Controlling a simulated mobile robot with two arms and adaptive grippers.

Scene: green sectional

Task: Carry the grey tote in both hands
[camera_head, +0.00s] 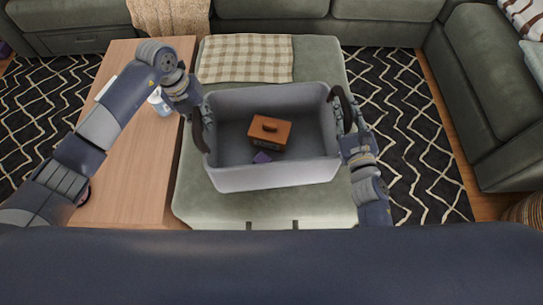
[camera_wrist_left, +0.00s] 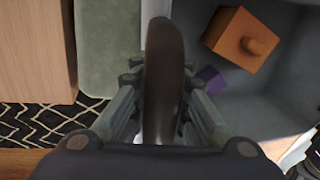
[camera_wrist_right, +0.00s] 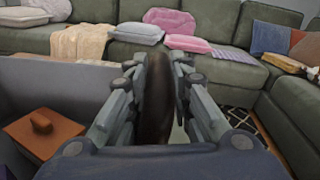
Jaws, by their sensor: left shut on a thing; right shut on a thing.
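The grey tote (camera_head: 275,177) is in the middle of the head view, over the green ottoman. It has a dark curved handle at each end. Inside it are an orange-brown box with a knob (camera_head: 269,130) and a small purple item (camera_head: 262,157). My left gripper (camera_head: 205,115) is shut on the left handle, which runs between its fingers in the left wrist view (camera_wrist_left: 162,85). My right gripper (camera_head: 345,115) is shut on the right handle, also between the fingers in the right wrist view (camera_wrist_right: 155,100). I cannot tell whether the tote's base touches the ottoman.
The green ottoman (camera_head: 320,205) lies beneath the tote, with a checked cloth (camera_head: 245,58) at its far end. A wooden table (camera_head: 135,180) stands close on the left, with a whitish-blue cup (camera_head: 160,103). The green sectional (camera_head: 490,90) borders the back and right. Patterned rug (camera_head: 410,130) shows right of the ottoman.

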